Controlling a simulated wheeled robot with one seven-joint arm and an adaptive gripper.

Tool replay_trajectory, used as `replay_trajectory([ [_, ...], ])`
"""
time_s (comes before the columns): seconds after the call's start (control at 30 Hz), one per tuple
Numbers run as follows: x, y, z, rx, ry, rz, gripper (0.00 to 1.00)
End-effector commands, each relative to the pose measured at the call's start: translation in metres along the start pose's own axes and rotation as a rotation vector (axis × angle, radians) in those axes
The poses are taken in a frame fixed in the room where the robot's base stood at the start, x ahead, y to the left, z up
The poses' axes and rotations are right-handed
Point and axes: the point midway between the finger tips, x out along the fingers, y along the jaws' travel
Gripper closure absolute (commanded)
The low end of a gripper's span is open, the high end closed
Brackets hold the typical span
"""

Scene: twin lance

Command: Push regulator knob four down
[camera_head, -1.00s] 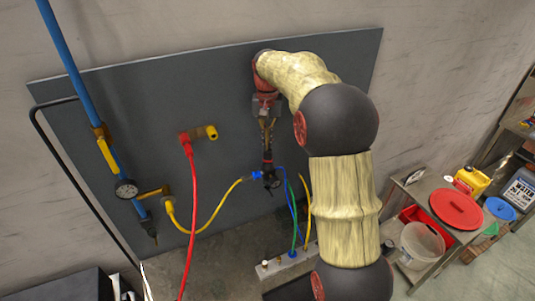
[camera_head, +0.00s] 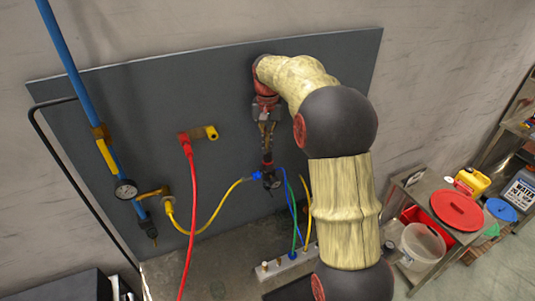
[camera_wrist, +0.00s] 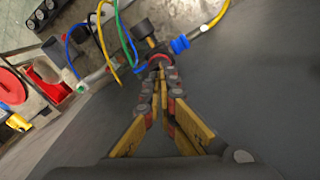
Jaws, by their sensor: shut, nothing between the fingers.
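The regulator (camera_head: 270,178) hangs low on the grey panel, with a round gauge and a blue fitting (camera_head: 256,175) on its left. My gripper is shut and empty and points down at the knob. In the wrist view the closed fingertips (camera_wrist: 161,68) meet or nearly meet the knob, and they partly hide it. I cannot tell whether they touch it. The blue fitting (camera_wrist: 180,44) and the dark gauge (camera_wrist: 142,28) show beyond the fingertips.
Blue, green and yellow hoses run from near the regulator to a grey manifold (camera_head: 288,262) below. A red hose (camera_head: 191,215) and a blue pipe (camera_head: 72,60) are at the left.

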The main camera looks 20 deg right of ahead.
Motion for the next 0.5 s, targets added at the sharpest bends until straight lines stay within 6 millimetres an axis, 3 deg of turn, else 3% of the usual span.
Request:
replay_trajectory([
  [0.5,-0.039,0.000,0.000,0.000,0.001,0.000,1.00],
])
